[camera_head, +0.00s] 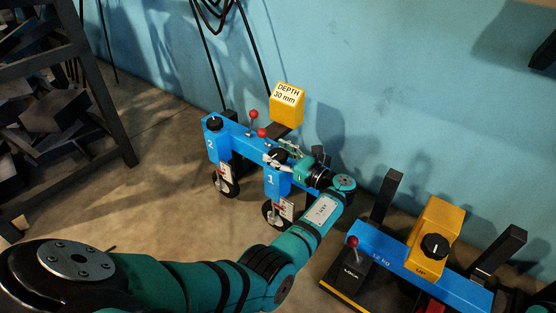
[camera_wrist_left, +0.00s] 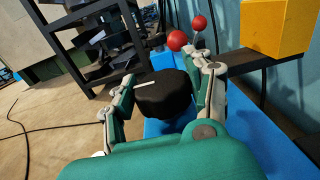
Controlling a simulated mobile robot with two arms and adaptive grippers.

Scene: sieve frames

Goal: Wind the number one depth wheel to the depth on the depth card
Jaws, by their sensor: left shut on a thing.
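The number one depth wheel (camera_head: 278,156) is a black knob on top of the blue beam, above the white "1". In the left wrist view the wheel (camera_wrist_left: 164,96) shows a white pointer line towards the left. My left gripper (camera_head: 282,153) is shut around the wheel, one finger on each side. The depth card (camera_head: 286,106) is a yellow block reading "DEPTH 30 mm", behind the beam. A small white scale plate (camera_head: 286,208) with a red mark hangs below the "1"; its figures are too small to read. My right gripper is out of view.
A second black wheel (camera_head: 214,124) stands above the "2" on the beam's left end. Two red-tipped levers (camera_head: 262,132) stand between the wheels. At lower right a blue beam (camera_head: 378,255) carries a yellow box (camera_head: 437,220) and a LOCK lever (camera_head: 352,243). A dark rack stands at left.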

